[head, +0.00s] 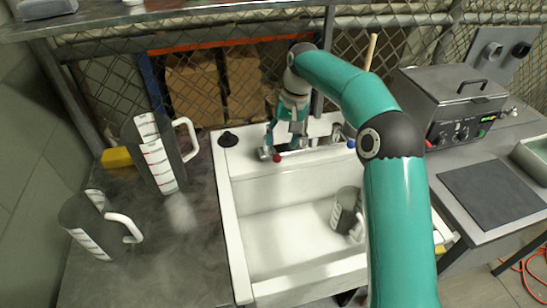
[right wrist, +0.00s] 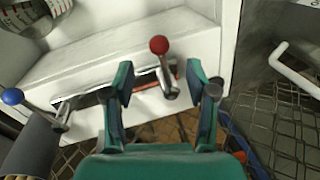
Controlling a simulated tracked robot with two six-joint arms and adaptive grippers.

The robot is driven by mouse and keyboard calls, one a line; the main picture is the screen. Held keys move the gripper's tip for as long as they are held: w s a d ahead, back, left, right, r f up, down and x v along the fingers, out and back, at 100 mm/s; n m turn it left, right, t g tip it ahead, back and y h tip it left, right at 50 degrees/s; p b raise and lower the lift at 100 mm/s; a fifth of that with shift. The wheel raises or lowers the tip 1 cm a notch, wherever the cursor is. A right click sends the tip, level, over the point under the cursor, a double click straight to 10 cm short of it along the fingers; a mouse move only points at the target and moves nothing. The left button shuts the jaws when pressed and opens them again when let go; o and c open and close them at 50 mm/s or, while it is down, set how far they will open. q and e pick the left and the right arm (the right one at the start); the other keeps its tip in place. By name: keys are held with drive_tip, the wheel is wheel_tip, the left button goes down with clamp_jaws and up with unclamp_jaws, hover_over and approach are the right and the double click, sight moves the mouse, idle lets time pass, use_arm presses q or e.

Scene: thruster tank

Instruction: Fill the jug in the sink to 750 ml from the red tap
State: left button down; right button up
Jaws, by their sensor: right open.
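The jug (head: 345,208) stands in the white sink (head: 265,228), toward its right side, partly behind my right arm. Part of it also shows at the top left of the right wrist view (right wrist: 28,18). I cannot read its level. The red tap (head: 277,158) is at the sink's back edge; its red ball knob (right wrist: 159,45) and metal lever show in the right wrist view. My right gripper (head: 284,138) is open over this tap, with the lever between its spread fingers in the wrist picture (right wrist: 162,85). I cannot tell whether they touch. My left gripper is out of view.
A blue-knobbed tap (head: 351,143) is right of the red one. A tall jug (head: 158,155) and a smaller jug (head: 90,225) stand on the left counter. A metal bath unit (head: 455,105) stands at the right. Wire mesh is close behind the sink.

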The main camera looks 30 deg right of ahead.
sight(278, 155)
drive_tip(key=shift+w+a+f, duration=0.1)
drive_tip(key=shift+a+f, duration=0.1)
drive_tip(key=shift+f, duration=0.8)
drive_tip(key=shift+w+a+f, duration=0.1)
drive_tip(key=shift+a+f, duration=0.05)
drive_tip(key=shift+f, duration=0.9)
drive_tip(key=shift+a+f, duration=0.2)
drive_tip(key=shift+f, duration=0.8)
clamp_jaws()
